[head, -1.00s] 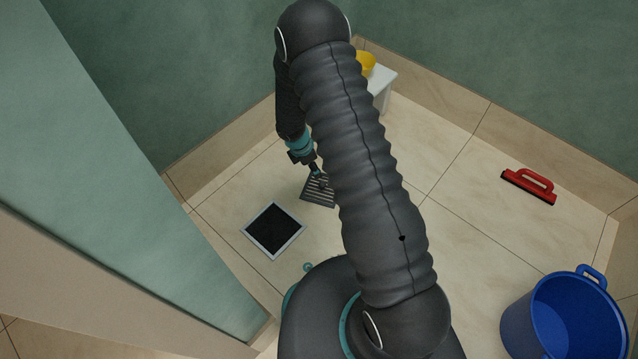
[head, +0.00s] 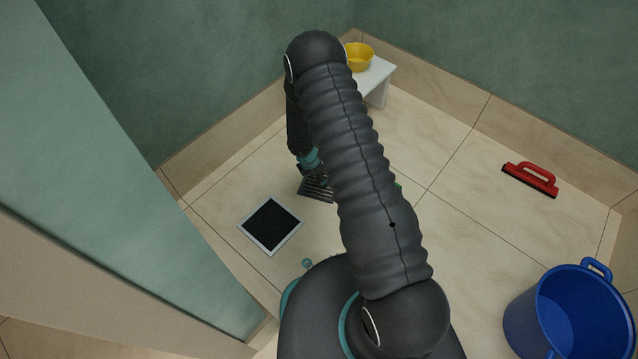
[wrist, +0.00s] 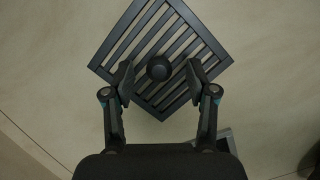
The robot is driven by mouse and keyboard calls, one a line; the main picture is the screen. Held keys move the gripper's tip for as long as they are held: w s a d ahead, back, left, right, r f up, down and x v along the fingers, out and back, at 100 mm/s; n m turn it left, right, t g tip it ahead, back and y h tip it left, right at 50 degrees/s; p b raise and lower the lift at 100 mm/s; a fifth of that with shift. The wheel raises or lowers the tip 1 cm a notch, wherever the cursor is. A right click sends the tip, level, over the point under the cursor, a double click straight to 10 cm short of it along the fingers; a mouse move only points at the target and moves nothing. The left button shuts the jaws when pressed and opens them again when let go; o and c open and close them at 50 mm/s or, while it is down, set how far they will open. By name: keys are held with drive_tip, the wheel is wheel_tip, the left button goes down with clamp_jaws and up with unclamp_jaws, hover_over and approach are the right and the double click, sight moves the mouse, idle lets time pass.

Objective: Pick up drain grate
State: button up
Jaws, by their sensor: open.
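The drain grate (wrist: 165,30) is a dark slatted square with a round knob (wrist: 159,67) in its middle. In the head view the grate (head: 316,190) lies on the tiled floor, partly covered by my arm. My gripper (wrist: 159,78) is open, with one finger on each side of the knob in the wrist view. I cannot tell whether the fingers touch it. In the head view my gripper is mostly hidden behind my arm, over the grate. The square drain opening (head: 270,225), dark with a light frame, is uncovered to the left of the grate.
A white stool (head: 376,80) with a yellow bowl (head: 358,56) stands in the back corner. A red-handled squeegee (head: 531,179) lies at the right. A blue bucket (head: 566,315) stands at the front right. A pale green partition (head: 110,190) rises at the left.

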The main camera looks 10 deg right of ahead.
drive_tip(key=shift+x, duration=0.85)
clamp_jaws()
drive_tip(key=shift+r, duration=0.1)
